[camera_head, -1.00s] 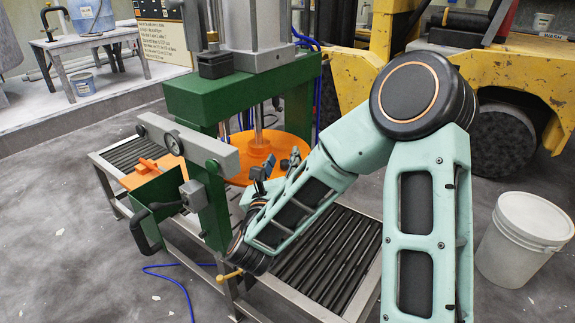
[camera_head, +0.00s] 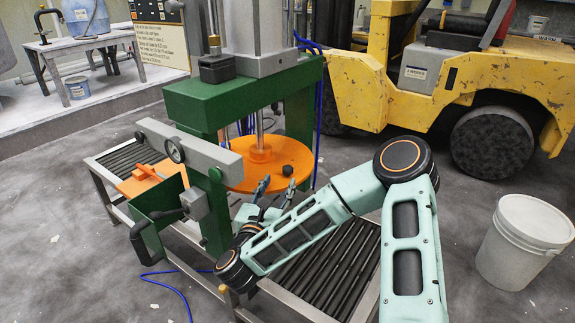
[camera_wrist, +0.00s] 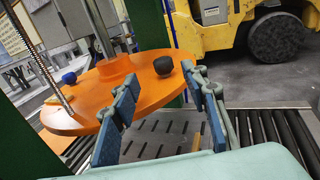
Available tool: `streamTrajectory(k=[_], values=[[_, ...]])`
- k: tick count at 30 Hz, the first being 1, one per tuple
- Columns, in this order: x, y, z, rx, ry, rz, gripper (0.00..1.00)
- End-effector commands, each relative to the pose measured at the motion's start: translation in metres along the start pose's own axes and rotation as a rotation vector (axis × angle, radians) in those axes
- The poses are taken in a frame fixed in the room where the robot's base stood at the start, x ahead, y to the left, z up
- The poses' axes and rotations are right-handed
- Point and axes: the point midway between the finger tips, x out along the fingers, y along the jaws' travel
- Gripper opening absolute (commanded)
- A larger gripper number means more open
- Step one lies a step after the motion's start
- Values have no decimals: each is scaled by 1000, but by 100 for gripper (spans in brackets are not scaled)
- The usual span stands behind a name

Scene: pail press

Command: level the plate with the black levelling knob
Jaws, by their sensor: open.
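The round orange plate (camera_head: 292,150) hangs under the green press frame, above the roller track. It also shows in the wrist view (camera_wrist: 110,92); I cannot tell how far it tilts. The black levelling knob (camera_head: 288,170) stands on its near right part, and is clear in the wrist view (camera_wrist: 163,65). A blue knob (camera_wrist: 69,78) sits farther left on the plate. My gripper (camera_head: 277,186) is open and empty just in front of the plate. In the wrist view its blue-padded fingers (camera_wrist: 163,88) frame the black knob, which lies beyond them, apparently untouched.
The green press frame (camera_head: 190,100) and a grey beam with a gauge (camera_head: 174,150) stand left of my gripper. A green lever box (camera_head: 160,205) is at the near left. Black rollers (camera_head: 320,265) run below. A white bucket (camera_head: 522,240) and yellow forklift (camera_head: 460,80) stand right.

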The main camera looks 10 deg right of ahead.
Motion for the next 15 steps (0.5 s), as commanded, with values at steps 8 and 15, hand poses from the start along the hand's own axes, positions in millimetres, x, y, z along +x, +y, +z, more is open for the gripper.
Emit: streamTrajectory(k=[8, 15], values=[[39, -6, 1, 3, -9, -15, 41], [77, -4, 1, 2, -7, -11, 41]])
